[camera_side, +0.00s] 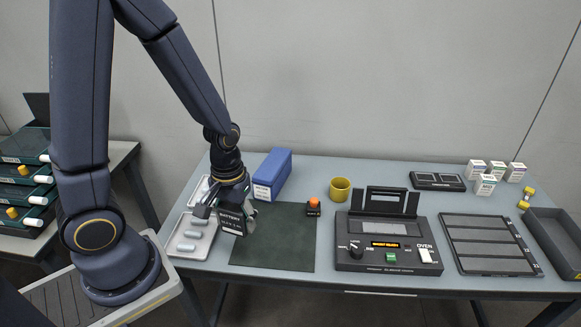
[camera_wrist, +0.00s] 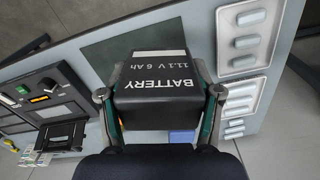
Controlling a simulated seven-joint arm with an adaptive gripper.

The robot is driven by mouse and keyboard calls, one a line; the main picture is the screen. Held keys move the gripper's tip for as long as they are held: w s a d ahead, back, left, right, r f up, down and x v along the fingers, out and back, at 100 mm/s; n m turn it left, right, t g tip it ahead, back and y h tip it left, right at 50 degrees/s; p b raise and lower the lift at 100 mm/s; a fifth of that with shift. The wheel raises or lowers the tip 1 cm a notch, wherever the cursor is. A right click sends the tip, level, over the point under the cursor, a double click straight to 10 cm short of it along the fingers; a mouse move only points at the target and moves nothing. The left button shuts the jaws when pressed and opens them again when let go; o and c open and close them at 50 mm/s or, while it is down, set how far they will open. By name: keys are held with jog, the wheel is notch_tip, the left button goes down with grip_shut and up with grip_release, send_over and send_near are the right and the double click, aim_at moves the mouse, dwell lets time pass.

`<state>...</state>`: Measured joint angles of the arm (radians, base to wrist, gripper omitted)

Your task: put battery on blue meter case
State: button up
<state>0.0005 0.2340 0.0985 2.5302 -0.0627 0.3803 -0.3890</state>
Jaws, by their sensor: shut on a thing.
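The battery (camera_side: 232,220) is a dark block with white "BATTERY" lettering. My gripper (camera_side: 222,203) is shut on it and holds it above the table, near the left edge of the dark mat. In the wrist view the battery (camera_wrist: 156,88) sits between the two fingers of my gripper (camera_wrist: 160,100), its label facing the camera. The blue meter case (camera_side: 272,174) is a long blue box at the back left of the table, behind and to the right of my gripper. A small part of the blue case (camera_wrist: 182,136) shows below the battery in the wrist view.
A light tray (camera_side: 203,248) with several pale capsule-shaped pieces lies at the left. The dark mat (camera_side: 285,255) is mostly clear. A small orange-topped item (camera_side: 313,207), a yellow cup (camera_side: 340,190) and the splicer machine (camera_side: 372,262) stand to the right.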

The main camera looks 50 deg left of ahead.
jog(key=w+a+r+n, duration=0.1)
jog(key=w+a+r, duration=0.45)
jog(key=a, duration=0.25)
jog(key=w+a+r+n, duration=0.2)
jog(key=w+a+r, duration=0.2)
jog(key=w+a, duration=0.35)
send_over(273, 162)
jog(key=s, duration=0.1)
notch_tip(273, 162, down, 9)
jog(key=shift+d+f, duration=0.1)
jog(key=shift+d, duration=0.05)
jog(key=shift+w+f, duration=0.35)
jog(key=shift+f, duration=0.05)
jog(key=shift+w+a+f, duration=0.1)
jog(key=shift+f, duration=0.75)
jog(key=shift+w+a+f, duration=0.1)
jog(key=shift+f, duration=0.75)
jog(key=o, duration=1.4)
jog(key=shift+f, duration=0.15)
